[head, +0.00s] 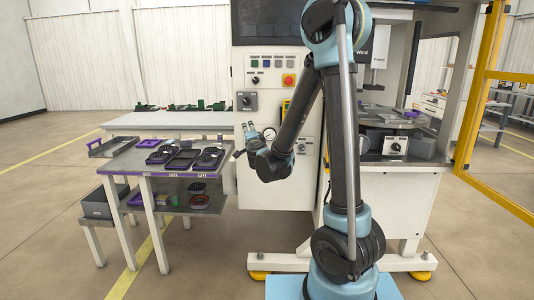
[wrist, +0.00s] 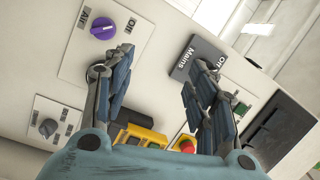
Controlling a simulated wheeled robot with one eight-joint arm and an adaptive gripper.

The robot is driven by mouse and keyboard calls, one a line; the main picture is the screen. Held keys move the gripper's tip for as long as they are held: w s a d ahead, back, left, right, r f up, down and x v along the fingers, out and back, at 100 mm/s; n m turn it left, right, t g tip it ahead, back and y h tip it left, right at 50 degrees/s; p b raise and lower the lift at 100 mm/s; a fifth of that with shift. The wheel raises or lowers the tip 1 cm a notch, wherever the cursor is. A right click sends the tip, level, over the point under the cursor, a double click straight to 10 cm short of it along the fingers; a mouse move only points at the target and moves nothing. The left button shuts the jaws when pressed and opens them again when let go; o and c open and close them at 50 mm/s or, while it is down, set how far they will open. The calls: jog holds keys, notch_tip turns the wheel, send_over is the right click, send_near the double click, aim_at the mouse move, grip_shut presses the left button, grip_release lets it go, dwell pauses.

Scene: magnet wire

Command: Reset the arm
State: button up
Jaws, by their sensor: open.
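My arm rises at the right of centre in the head view and bends down and left in front of a white machine cabinet (head: 275,185). My gripper (head: 247,131) is at the arm's end, in front of the cabinet's left side. In the wrist view my gripper (wrist: 163,85) has its two fingers spread wide apart, with nothing between them but the cabinet panel behind. A grey Mains switch (wrist: 198,60) shows near the right finger and a purple Air knob (wrist: 103,27) beyond the left finger.
The cabinet carries a red emergency button (head: 289,80), a Mains switch (head: 247,101) and a gauge (head: 269,134). A grey table (head: 130,162) with dark trays stands left. A yellow frame (head: 470,110) stands right. The floor at front left is clear.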

jog(key=s+d+r+n+g+y, duration=0.3)
jog(key=s+n+g+y, duration=0.2)
jog(key=s+n, duration=0.45)
jog(key=s+d+f+n+g+h, duration=0.1)
jog(key=s+d+f+g+h, duration=0.2)
jog(key=s+d+f, duration=0.3)
jog(key=s+d+f+n+g+h, duration=0.1)
jog(key=s+d+f+g, duration=0.3)
jog(key=s+d, duration=0.6)
jog(key=s+d+f+n+g+h, duration=0.1)
jog(key=s+d+f+g+h, duration=0.3)
jog(key=s+d+f, duration=0.4)
jog(key=s+f, duration=0.1)
jog(key=s, duration=0.5)
jog(key=shift+s+h, duration=0.3)
jog(key=shift+s, duration=0.1)
jog(key=shift+d+f, duration=0.1)
jog(key=shift+w+f, duration=0.2)
jog(key=shift+w, duration=0.3)
jog(key=shift+c, duration=0.6)
